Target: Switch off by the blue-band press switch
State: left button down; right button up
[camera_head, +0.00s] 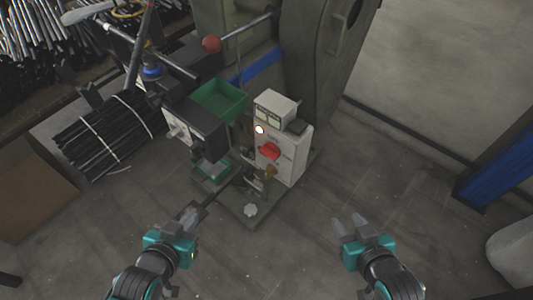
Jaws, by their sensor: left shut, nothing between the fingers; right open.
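The press (325,60) stands at the upper middle, with a blue band (264,65) across its green-grey body. A pale control box (291,154) on its front carries a red rotary switch (269,151). A lamp (260,129) above the switch glows. The small lettering around the switch is too small to read. My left gripper (203,204) is shut and empty, below and to the left of the switch and apart from it. My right gripper (350,226) is open and empty, below and to the right of the box.
A green bin (219,100) and a dark machine head (194,126) stand left of the box. A red-knobbed lever (211,45) juts above. Bundled black rods (110,132) lie at left. A blue post (498,170) stands at right. Floor between the grippers is mostly clear.

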aim_at(270, 151)
jog(key=j+z, duration=0.25)
jog(key=j, duration=0.65)
jog(key=j+z, duration=0.25)
jog(key=j, duration=0.65)
jog(key=j+z, duration=0.25)
jog(key=j, duration=0.65)
jog(key=i+j+z, duration=0.1)
jog(key=j, duration=0.2)
jog(key=i+j+z, duration=0.1)
jog(key=j, duration=0.2)
jog(key=i+j+z, duration=0.1)
jog(key=j, duration=0.2)
